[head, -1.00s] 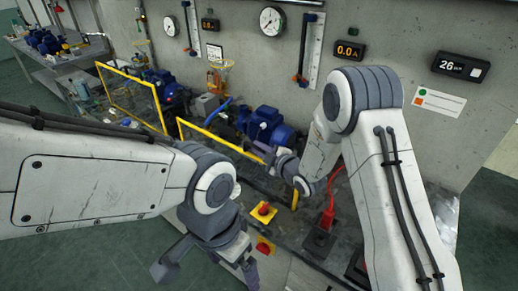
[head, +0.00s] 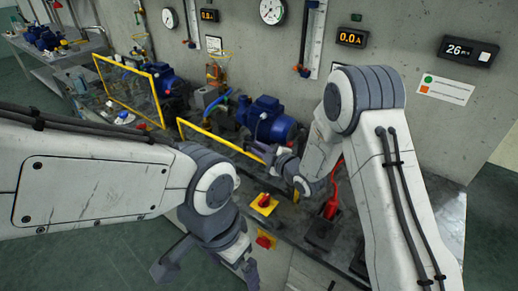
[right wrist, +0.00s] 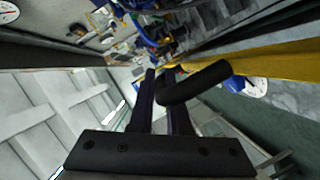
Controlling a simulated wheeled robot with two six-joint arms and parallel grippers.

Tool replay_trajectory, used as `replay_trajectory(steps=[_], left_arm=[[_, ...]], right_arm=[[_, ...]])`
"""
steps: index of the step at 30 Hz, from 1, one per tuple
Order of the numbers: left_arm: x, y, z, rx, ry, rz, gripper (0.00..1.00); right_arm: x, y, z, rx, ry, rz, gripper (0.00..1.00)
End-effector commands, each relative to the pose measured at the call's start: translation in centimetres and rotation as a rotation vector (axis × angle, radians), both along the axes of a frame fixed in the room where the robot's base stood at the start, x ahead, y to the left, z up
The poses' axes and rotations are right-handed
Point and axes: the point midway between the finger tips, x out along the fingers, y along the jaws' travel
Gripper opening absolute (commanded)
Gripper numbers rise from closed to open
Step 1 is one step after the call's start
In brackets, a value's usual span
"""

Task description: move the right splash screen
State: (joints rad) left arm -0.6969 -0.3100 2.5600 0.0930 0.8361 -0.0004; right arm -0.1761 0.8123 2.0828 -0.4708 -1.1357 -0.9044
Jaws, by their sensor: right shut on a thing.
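The right splash screen (head: 208,134) is a clear panel in a yellow frame, standing in front of a blue pump (head: 266,118) on the bench. My right gripper (head: 275,157) is at the upper right part of its frame. In the right wrist view, the right gripper's fingers (right wrist: 163,98) are closed around a dark bar-like handle (right wrist: 200,82), with the yellow frame (right wrist: 270,66) beside it. The right arm hides part of the screen's right end. My left gripper (head: 207,268) hangs empty in front of the bench, fingers wide apart.
Another yellow-framed screen (head: 128,90) stands to the left. A red knob on a yellow plate (head: 263,204) and a red lever (head: 331,207) are near the bench's front. Gauges and displays (head: 352,37) line the wall. The floor at lower left is clear.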

Motion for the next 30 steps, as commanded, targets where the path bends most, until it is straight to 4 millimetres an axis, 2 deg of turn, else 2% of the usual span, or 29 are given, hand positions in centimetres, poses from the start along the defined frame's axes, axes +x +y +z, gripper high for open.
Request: replay_trajectory(steps=[1,9,12,23,24,26,27,30], left_arm=[[0.0,0.0,-1.8,0.000,0.000,0.000,0.97],[0.0,0.0,-6.1,0.000,0.000,0.000,0.97],[0.0,0.0,-7.2,0.000,0.000,0.000,0.97],[0.0,0.0,-7.2,0.000,0.000,0.000,0.97],[0.0,0.0,-7.2,0.000,0.000,0.000,0.97],[0.0,0.0,-7.2,0.000,0.000,0.000,0.97],[0.0,0.0,-7.2,0.000,0.000,0.000,0.97],[0.0,0.0,-7.2,0.000,0.000,0.000,0.97]], right_arm=[[-0.1,0.0,-1.9,-0.001,0.004,0.002,0.00],[-0.1,0.0,-6.1,-0.002,0.005,0.002,0.00],[-0.1,0.0,-7.1,-0.002,0.005,0.003,0.00],[-0.1,0.0,-7.2,-0.002,0.005,0.002,0.00],[-0.1,0.0,-7.1,-0.002,0.005,0.002,0.19],[-0.1,0.0,-7.1,-0.002,0.005,0.002,0.42],[-0.1,0.0,-7.1,-0.002,0.005,0.002,0.45],[-0.1,0.0,-7.1,-0.002,0.003,0.001,0.45]])
